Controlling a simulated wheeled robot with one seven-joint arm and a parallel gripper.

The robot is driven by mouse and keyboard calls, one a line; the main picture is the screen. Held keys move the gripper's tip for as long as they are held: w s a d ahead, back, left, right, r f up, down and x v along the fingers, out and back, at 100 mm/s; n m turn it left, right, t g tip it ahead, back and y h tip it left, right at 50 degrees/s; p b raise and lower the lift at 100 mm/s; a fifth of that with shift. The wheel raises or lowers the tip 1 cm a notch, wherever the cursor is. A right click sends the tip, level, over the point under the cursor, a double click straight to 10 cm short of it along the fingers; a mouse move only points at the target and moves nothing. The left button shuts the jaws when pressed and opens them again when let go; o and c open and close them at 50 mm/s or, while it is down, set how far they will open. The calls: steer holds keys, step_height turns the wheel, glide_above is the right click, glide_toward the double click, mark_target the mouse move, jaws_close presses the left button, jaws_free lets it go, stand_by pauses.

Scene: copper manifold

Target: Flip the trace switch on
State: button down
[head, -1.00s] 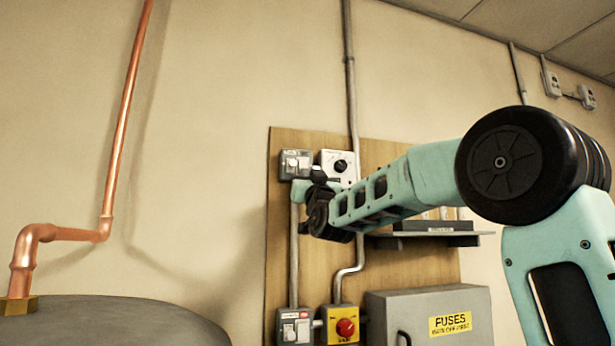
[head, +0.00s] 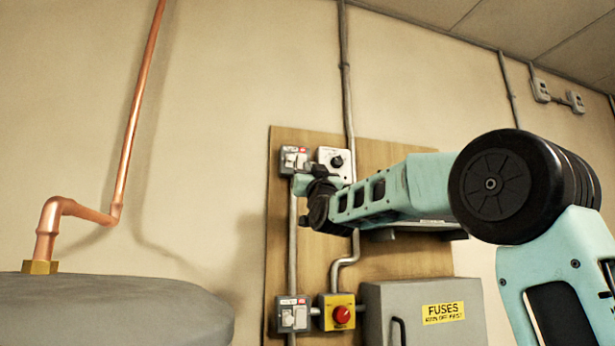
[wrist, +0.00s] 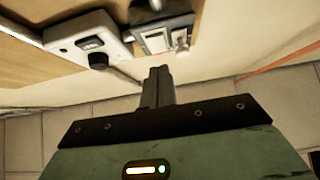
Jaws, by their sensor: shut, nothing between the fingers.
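A grey switch box (head: 294,159) with two pale rockers and a small red mark is fixed high on the wooden board. It also shows in the wrist view (wrist: 163,36), just beyond my fingertips. A similar grey switch box (head: 293,314) sits low on the board. I cannot read either label, so I cannot tell which is the trace switch. My gripper (head: 299,182) is shut and empty just below the upper box. In the wrist view its fingers (wrist: 159,84) point toward the rockers, with a small gap seeming to remain. The rocker positions are unclear.
A white dial box (head: 336,160) with a black knob adjoins the upper box on the right. Below are a yellow box with a red button (head: 339,313) and a grey fuse cabinet (head: 424,310). A copper pipe (head: 124,150) and grey tank (head: 110,308) stand at left.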

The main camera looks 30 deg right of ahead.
steer(key=w+f+b+v, duration=0.1)
steer(key=b+v, duration=0.5)
steer(key=v, duration=0.3)
steer(key=shift+f+b, duration=0.2)
steer(key=shift+b, duration=0.2)
steer(key=shift+s+d, duration=0.1)
